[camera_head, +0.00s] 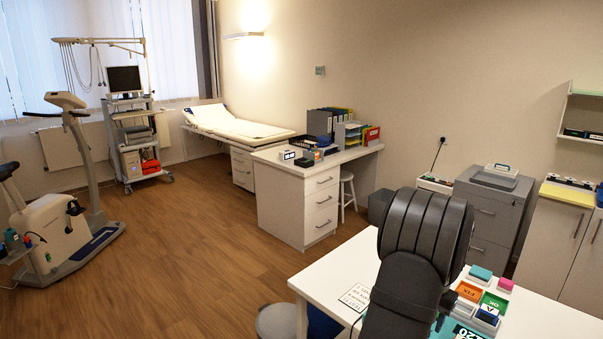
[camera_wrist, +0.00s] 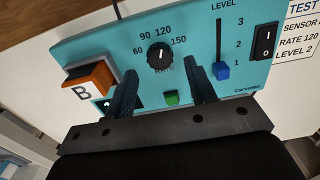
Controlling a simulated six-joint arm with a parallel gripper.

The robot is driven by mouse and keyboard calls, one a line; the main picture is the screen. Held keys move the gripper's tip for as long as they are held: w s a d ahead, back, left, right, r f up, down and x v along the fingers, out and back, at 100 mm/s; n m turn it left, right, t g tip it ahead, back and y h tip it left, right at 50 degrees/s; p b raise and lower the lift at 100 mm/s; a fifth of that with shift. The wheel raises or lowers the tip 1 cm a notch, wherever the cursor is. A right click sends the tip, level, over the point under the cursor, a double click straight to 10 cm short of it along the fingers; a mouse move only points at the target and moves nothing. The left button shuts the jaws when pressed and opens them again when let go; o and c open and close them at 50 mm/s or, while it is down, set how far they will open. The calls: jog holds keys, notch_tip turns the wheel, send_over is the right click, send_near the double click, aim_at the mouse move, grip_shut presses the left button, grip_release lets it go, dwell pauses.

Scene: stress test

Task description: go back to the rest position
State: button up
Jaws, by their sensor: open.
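My gripper (camera_wrist: 160,70) is open and empty, with one dark finger on each side of the space below the black knob (camera_wrist: 160,56) of a teal panel (camera_wrist: 112,40). A green button (camera_wrist: 171,98) shows between the fingers. The panel's blue slider (camera_wrist: 222,71) sits near level 1. An orange block marked B (camera_wrist: 90,82) sits at the panel's left. I cannot tell whether a finger touches the panel. In the head view, my dark arm hides the gripper and most of the panel.
A grey cabinet (camera_head: 488,215) stands behind. The wooden floor (camera_head: 190,250) at left is open.

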notch_tip(320, 180, up, 14)
notch_tip(320, 180, down, 18)
jog(key=shift+r, duration=0.15)
jog(key=shift+r+n, duration=0.1)
jog(key=shift+n, duration=0.4)
jog(key=n, duration=0.7)
jog(key=shift+n, duration=0.4)
jog(key=n, duration=0.4)
jog(key=shift+n, duration=2.2)
jog(key=shift+o, duration=0.4)
